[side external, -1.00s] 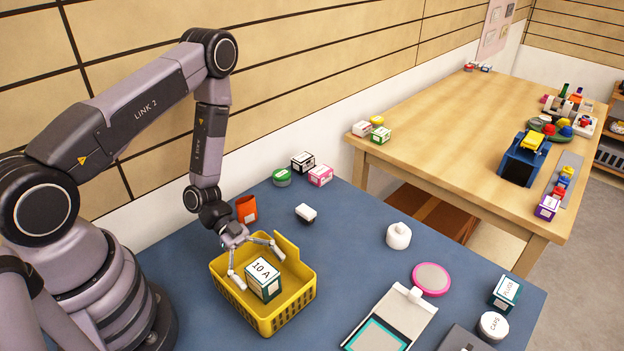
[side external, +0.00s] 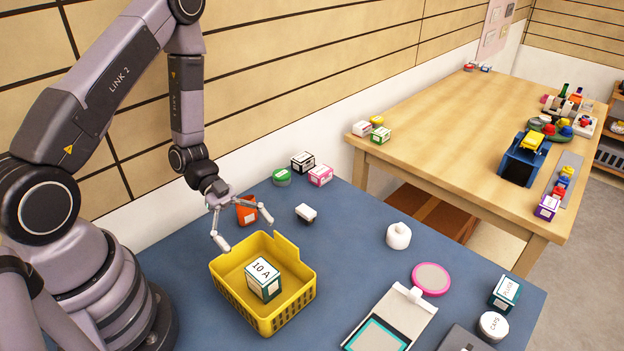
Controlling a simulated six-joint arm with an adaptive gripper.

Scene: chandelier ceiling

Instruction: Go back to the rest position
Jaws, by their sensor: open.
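My gripper (side external: 249,232) is open and empty. It hangs above the back left edge of the yellow basket (side external: 301,290), with its fingers spread wide. A white and teal box marked "10 A" (side external: 264,281) stands inside the basket, apart from my fingers. Behind my gripper is an orange cup (side external: 247,210), partly hidden by a finger; I cannot tell whether they touch.
Several small boxes and a green tin (side external: 281,177) stand at the back. A wooden table (side external: 440,125) stands beyond.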

